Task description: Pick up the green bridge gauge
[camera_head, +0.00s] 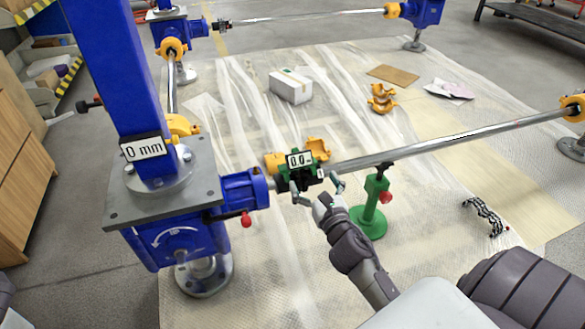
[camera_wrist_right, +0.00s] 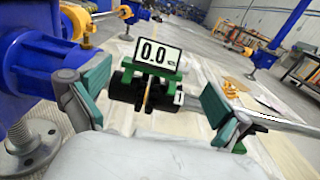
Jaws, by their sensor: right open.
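The green bridge gauge (camera_head: 300,160) sits at the coupling between the blue screw jack (camera_head: 170,205) and the long steel shaft (camera_head: 450,142). Its white display reads 0.0. In the right wrist view the gauge (camera_wrist_right: 158,56) stands upright over a black coupling (camera_wrist_right: 135,90), facing me. My right gripper (camera_head: 317,188) is open just in front of the gauge. In the wrist view its fingers (camera_wrist_right: 155,102) are spread, one on each side of the gauge and coupling, with gaps between. My left gripper is not in view.
A green stand (camera_head: 370,205) with a red knob is under the shaft, right of my right gripper. Orange coupling guards (camera_head: 318,149) lie behind the gauge. A white box (camera_head: 290,86) and orange parts (camera_head: 381,98) rest farther back on the floor sheet.

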